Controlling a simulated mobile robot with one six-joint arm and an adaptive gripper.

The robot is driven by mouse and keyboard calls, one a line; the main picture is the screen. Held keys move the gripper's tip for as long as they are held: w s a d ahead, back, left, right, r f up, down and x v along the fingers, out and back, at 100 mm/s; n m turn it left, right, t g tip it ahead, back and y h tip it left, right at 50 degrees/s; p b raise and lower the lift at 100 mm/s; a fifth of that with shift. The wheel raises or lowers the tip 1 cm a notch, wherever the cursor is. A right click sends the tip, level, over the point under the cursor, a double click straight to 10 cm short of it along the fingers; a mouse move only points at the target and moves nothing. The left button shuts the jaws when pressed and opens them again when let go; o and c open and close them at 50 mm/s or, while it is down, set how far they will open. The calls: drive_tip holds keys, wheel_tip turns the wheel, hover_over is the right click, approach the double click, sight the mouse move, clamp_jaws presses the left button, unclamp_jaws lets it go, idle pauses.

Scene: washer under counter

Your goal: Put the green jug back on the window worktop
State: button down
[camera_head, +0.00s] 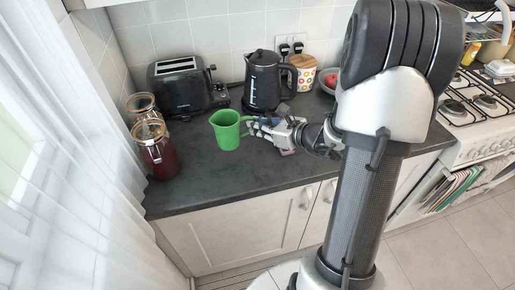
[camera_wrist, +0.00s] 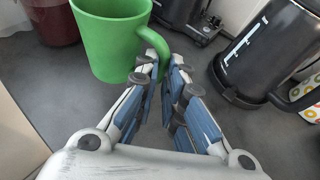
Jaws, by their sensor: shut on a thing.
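The green jug (camera_head: 227,130) stands upright on, or very close above, the dark worktop (camera_head: 225,183) in the head view, near the window side; I cannot tell whether its base touches. Its handle points right, toward my gripper (camera_head: 254,126). In the wrist view the jug (camera_wrist: 110,40) fills the top left. There the fingers of my gripper (camera_wrist: 166,62) are closed around the jug's handle (camera_wrist: 155,40). The lower part of the handle is hidden between the fingertips.
A black kettle (camera_head: 263,82) and a toaster (camera_head: 181,86) stand behind the jug. Glass jars (camera_head: 155,150) stand to its left by the curtain (camera_head: 75,150). A patterned canister (camera_head: 304,75) and a bowl (camera_head: 329,80) are at the back right. The worktop in front is clear.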

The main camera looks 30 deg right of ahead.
drive_tip(key=shift+f+b, duration=1.15)
drive_tip(key=shift+f, duration=2.5)
drive_tip(key=shift+f, duration=0.25)
drive_tip(key=c, duration=1.7)
unclamp_jaws()
drive_tip(key=shift+r, duration=0.15)
drive_tip(key=shift+s+d+r, duration=0.1)
drive_tip(key=shift+s+r, duration=0.05)
drive_tip(key=shift+r, duration=0.05)
drive_tip(key=p+v, duration=0.3)
drive_tip(key=v, duration=0.8)
drive_tip(key=shift+s+r+p, duration=0.1)
drive_tip(key=shift+s+p, duration=0.2)
